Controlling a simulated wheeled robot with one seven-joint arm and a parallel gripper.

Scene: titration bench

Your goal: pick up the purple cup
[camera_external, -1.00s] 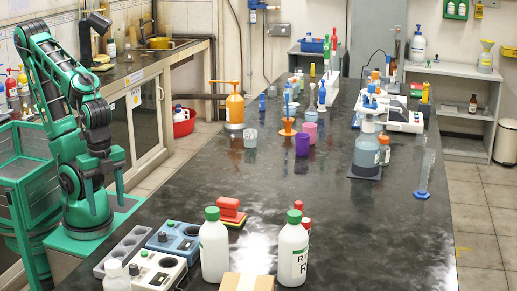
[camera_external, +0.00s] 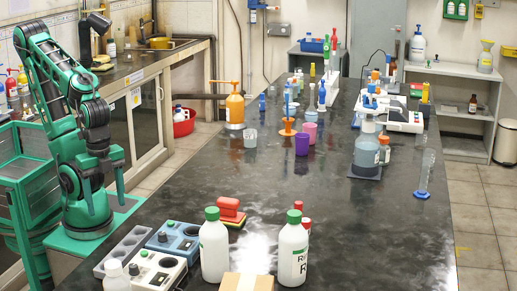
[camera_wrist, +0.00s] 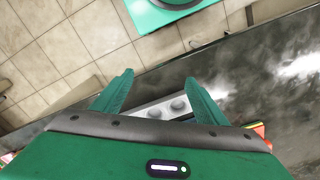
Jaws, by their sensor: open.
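The purple cup (camera_external: 302,144) stands upright on the dark bench top, near the middle of the external view. My gripper (camera_external: 105,205) is far to the left of it, at the left edge of the bench, with its fingers pointing down. In the wrist view my gripper (camera_wrist: 152,92) has its two green fingers apart with nothing held between them. The purple cup does not show in the wrist view.
Close around the cup are a pink cup (camera_external: 311,116), a pale cup (camera_external: 250,138), an orange-based stand (camera_external: 287,131) and an orange pump bottle (camera_external: 235,107). White bottles (camera_external: 213,248) and a blue device (camera_external: 174,243) stand in front. The bench middle (camera_external: 320,185) is clear.

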